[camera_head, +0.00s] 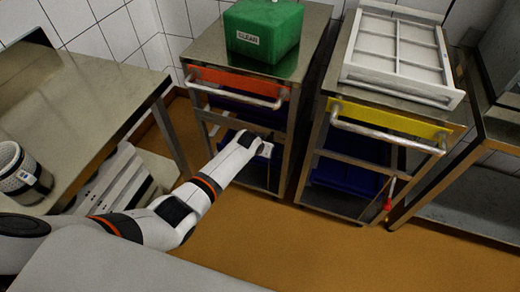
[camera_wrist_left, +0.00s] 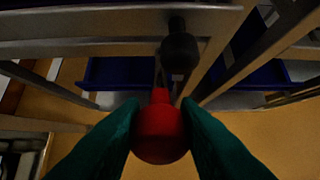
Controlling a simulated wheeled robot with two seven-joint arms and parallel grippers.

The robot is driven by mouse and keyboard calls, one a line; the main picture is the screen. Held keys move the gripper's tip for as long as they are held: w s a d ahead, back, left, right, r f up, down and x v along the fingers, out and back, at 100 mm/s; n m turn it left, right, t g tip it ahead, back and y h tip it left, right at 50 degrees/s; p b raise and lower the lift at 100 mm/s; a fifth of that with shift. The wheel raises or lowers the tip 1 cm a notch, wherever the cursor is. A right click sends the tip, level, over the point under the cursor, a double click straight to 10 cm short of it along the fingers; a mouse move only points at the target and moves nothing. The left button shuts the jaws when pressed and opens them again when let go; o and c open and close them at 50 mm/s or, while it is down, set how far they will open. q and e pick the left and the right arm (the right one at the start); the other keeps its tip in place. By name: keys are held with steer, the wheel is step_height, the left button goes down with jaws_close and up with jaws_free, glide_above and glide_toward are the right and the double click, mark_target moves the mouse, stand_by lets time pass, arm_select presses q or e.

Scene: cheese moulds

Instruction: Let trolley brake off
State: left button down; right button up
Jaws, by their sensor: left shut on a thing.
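The left trolley (camera_head: 213,38) has an orange band (camera_head: 235,82) and a bar handle on its front. My left gripper (camera_head: 266,149) is low at its front; its fingers and the brake lever are too small or hidden in the head view. In the left wrist view, my gripper's green fingers (camera_wrist_left: 160,140) are shut on a red ball knob (camera_wrist_left: 160,133). The knob's short red stem leads up to a black pivot (camera_wrist_left: 179,52) on the trolley frame. The right trolley (camera_head: 318,125) has a yellow band (camera_head: 390,119) and a lever with a red knob (camera_head: 388,205) pointing down. My right gripper is not in view.
A green crate (camera_head: 265,30) with a white label stands on the left trolley. A white divided frame (camera_head: 400,50) lies on the right trolley. A metal table (camera_head: 100,100) stands at the left, with a mesh-like cylinder (camera_head: 22,172) on it. The orange floor before the trolleys is clear.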

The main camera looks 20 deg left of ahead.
arm_select(q)
steer(key=shift+w+r, duration=0.35)
steer(key=shift+r, duration=0.15)
steer(key=c, duration=1.3)
jaws_free()
steer(key=shift+o, duration=0.8)
steer(key=shift+s+f, duration=0.15)
steer(key=shift+f, duration=0.1)
steer(key=p+v, duration=0.2)
steer(key=v, duration=1)
steer(key=shift+p, duration=0.35)
